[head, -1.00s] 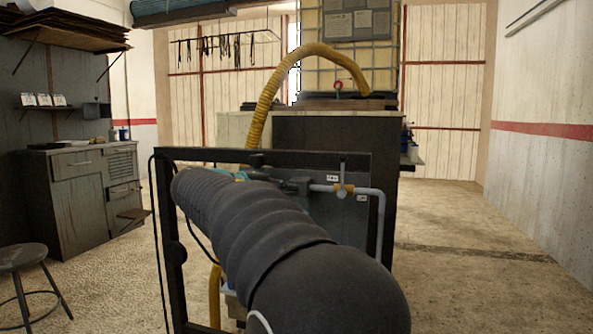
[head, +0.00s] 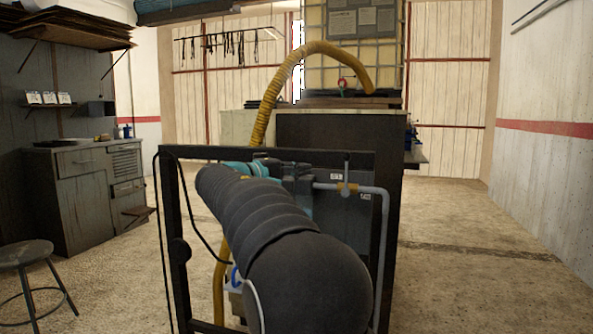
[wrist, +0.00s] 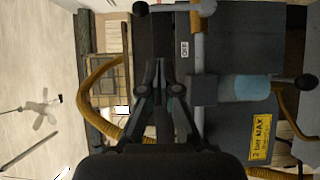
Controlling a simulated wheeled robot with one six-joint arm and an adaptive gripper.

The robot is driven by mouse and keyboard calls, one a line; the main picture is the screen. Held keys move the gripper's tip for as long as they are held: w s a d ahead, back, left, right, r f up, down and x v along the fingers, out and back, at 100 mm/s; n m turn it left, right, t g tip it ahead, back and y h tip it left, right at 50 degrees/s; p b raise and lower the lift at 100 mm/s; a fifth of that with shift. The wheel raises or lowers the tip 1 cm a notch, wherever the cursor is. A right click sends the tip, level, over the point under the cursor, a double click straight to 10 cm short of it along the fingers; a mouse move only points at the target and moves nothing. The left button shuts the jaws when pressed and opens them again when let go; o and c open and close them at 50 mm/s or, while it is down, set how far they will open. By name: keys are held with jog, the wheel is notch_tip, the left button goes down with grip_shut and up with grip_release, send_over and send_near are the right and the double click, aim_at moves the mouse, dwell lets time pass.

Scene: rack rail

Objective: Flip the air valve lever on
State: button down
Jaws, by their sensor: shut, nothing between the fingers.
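The air valve has a brass body (head: 340,188) on a grey pipe (head: 367,190) in the head view. Its lever (head: 346,169) stands upright, across the pipe. In the wrist view, which is turned sideways, the brass body (wrist: 207,8) and the grey lever (wrist: 172,8) with its dark knob (wrist: 140,8) lie at the top edge. An "OFF" label (wrist: 184,48) sits beside the pipe. My gripper (wrist: 159,78) is shut and empty, below the lever in that picture and apart from it. In the head view my arm largely hides the gripper.
A dark frame (head: 382,235) carries the panel and pipe. A light-blue bowl (wrist: 250,88) and a yellow "2 bar MAX" label (wrist: 260,137) are beside the pipe. A yellow hose (head: 265,110) arches behind. A stool (head: 27,255) stands left; the floor at right is clear.

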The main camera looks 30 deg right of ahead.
aim_at(346, 174)
jog(key=s+d, duration=0.1)
jog(key=d, duration=0.8)
jog(key=shift+s+p, duration=0.4)
jog(key=shift+p, duration=0.05)
jog(key=shift+a, duration=0.1)
jog(key=shift+s+r+m, duration=0.1)
jog(key=shift+s+m, duration=0.05)
jog(key=shift+m, duration=0.25)
